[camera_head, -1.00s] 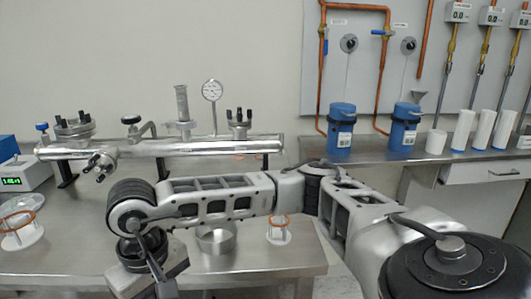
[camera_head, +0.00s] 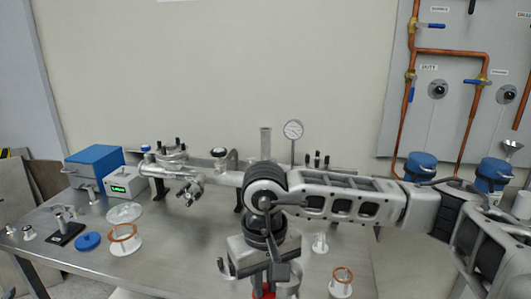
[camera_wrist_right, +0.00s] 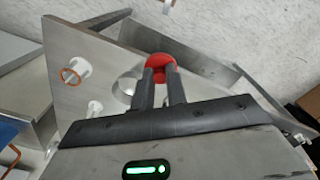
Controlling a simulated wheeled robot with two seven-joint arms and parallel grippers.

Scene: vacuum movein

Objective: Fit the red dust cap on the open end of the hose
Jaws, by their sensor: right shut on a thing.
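The red dust cap (camera_wrist_right: 160,66) is at the fingertips of my right gripper (camera_wrist_right: 161,76) in the right wrist view. The fingers are shut on it. In the head view only a bit of red (camera_head: 262,292) shows at the bottom edge, below my right gripper (camera_head: 264,280), which points down at the bench's front. The cap appears to be held above the bench, but its height is unclear. I cannot make out the hose or its open end in either view. My left gripper is not in view.
A metal cup (camera_wrist_right: 124,88) is close to the held cap. A white stand with an orange ring (camera_head: 342,278) is to the right. The steel manifold (camera_head: 215,178) runs behind the arm. A blue lid (camera_head: 88,241) lies on the bench (camera_head: 175,265), whose left-middle has free room.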

